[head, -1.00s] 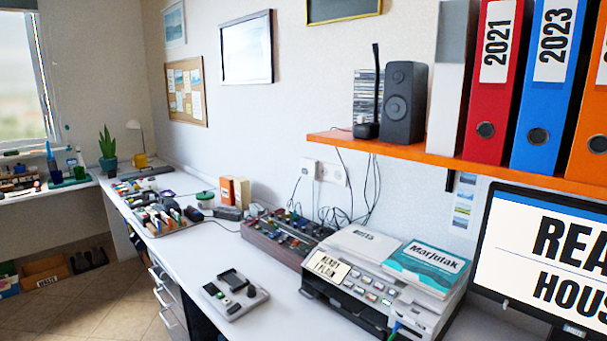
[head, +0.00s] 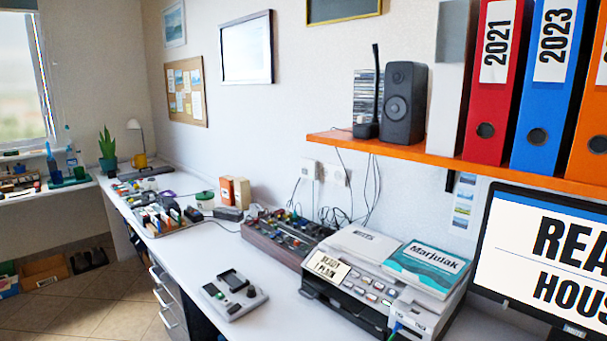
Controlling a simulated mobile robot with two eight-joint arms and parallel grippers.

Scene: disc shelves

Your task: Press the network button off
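A grey-and-black printer (head: 345,308) stands on the desk at the lower middle right. A black device with an upright antenna (head: 376,90) stands on the orange shelf beside a speaker. Neither of my grippers is in view.
A small grey box with black parts (head: 234,296) lies on the desk left of the printer. A tray of mixed parts (head: 285,237) sits behind it. A monitor (head: 545,255) stands at right. The desk's front left is clear.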

